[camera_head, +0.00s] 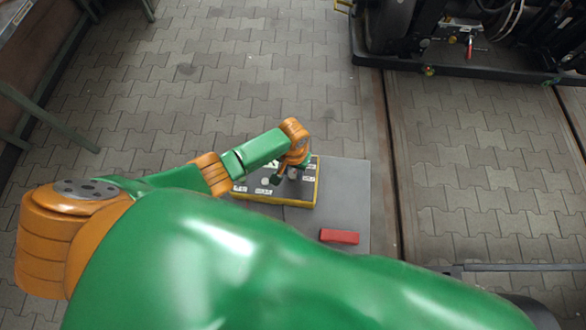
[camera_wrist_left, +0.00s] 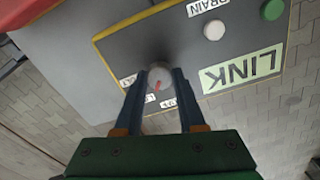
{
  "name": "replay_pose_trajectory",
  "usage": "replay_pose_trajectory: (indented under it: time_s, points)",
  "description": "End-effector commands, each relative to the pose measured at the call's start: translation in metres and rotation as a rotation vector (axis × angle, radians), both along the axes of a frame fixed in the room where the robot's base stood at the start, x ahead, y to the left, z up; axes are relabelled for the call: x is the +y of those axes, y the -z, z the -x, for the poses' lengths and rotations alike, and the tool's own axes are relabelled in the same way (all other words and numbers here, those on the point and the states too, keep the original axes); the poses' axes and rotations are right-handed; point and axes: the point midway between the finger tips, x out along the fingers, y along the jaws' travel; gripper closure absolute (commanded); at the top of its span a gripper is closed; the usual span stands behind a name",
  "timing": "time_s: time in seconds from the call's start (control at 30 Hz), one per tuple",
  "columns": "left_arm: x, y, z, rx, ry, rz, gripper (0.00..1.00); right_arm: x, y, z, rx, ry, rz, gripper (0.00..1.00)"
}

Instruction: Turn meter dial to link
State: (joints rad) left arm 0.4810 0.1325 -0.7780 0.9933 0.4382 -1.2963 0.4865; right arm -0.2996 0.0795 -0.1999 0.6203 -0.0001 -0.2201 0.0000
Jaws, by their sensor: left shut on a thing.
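The meter (camera_head: 306,197) is a dark-faced box with a yellow edge, lying on a grey board. It also fills the upper part of the left wrist view (camera_wrist_left: 190,45), with a large LINK label (camera_wrist_left: 243,70) that reads upside down there. The grey dial (camera_wrist_left: 160,75) has a red mark on it. My left gripper (camera_wrist_left: 161,82) is shut on the dial, one finger on each side. In the head view my left gripper (camera_head: 292,171) is over the meter, and the arm hides part of the face. My right gripper is not in view.
A red block (camera_head: 339,236) lies on the grey board (camera_head: 355,192) in front of the meter. A white button (camera_wrist_left: 214,27) and a green button (camera_wrist_left: 272,9) are on the meter's face. Dark machinery (camera_head: 470,40) stands at the back right. Paved floor around is clear.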

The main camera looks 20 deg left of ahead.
Motion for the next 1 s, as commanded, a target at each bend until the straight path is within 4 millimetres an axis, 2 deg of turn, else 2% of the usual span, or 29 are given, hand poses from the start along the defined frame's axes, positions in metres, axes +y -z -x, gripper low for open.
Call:
replay_pose_trajectory:
  time_s: [0.3, 0.77, 0.8, 0.9, 1.0]
  points:
    - [-0.0003, -0.0007, -0.0014, -0.004, 0.095, 0.0, 1.0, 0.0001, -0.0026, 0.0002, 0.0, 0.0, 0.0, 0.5]
    - [-0.0006, -0.0006, -0.0017, -0.006, 0.109, 0.001, 1.0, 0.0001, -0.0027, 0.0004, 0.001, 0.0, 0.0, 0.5]
    - [-0.0007, -0.0006, -0.0017, -0.006, 0.109, 0.001, 0.58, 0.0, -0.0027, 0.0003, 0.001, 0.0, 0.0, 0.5]
    - [-0.0007, -0.0005, -0.0014, -0.005, 0.109, 0.001, 0.31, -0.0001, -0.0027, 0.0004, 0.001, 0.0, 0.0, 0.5]
    - [-0.0006, -0.0003, -0.0011, -0.004, 0.109, 0.001, 0.31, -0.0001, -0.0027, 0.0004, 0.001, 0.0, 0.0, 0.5]
